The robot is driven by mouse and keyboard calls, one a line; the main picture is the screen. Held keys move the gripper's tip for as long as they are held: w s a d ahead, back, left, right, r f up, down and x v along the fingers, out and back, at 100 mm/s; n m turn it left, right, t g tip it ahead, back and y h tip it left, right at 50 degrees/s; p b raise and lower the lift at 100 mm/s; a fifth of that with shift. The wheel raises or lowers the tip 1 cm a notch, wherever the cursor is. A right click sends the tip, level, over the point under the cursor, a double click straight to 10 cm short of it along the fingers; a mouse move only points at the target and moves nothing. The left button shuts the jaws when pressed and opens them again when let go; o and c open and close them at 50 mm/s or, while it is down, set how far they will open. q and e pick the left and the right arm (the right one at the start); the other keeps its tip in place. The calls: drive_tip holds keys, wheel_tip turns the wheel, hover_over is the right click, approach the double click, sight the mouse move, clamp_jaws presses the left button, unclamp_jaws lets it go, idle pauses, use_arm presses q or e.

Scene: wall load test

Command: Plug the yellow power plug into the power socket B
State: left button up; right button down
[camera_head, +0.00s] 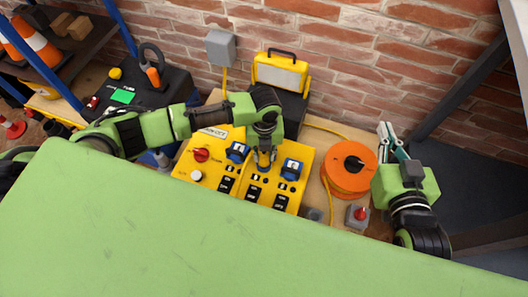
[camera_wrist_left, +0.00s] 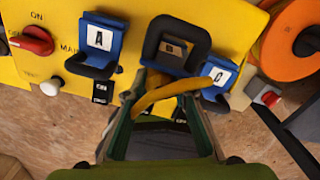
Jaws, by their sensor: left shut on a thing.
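The yellow panel (camera_head: 225,150) carries sockets A (camera_wrist_left: 99,40), B (camera_wrist_left: 173,48) and C (camera_wrist_left: 215,75) in a row, with blue flaps on A and C. Socket B is the dark-framed one in the middle, with its cover raised. My left gripper (camera_head: 264,158) is over the middle of the panel, at socket B. It is shut on the yellow power plug (camera_wrist_left: 165,95), whose yellow body or cable curves between the fingers just below socket B. The plug's tip is hidden, so I cannot tell whether it touches the socket. My right gripper (camera_head: 386,128) is raised at the right, with nothing visible in it.
An orange cable reel (camera_head: 348,168) and a small grey box with a red knob (camera_head: 358,215) are right of the panel. A red rotary switch (camera_head: 201,155) is on its left. A green surface (camera_head: 150,235) fills the foreground.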

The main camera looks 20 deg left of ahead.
use_arm(q)
drive_tip(key=o, duration=1.7)
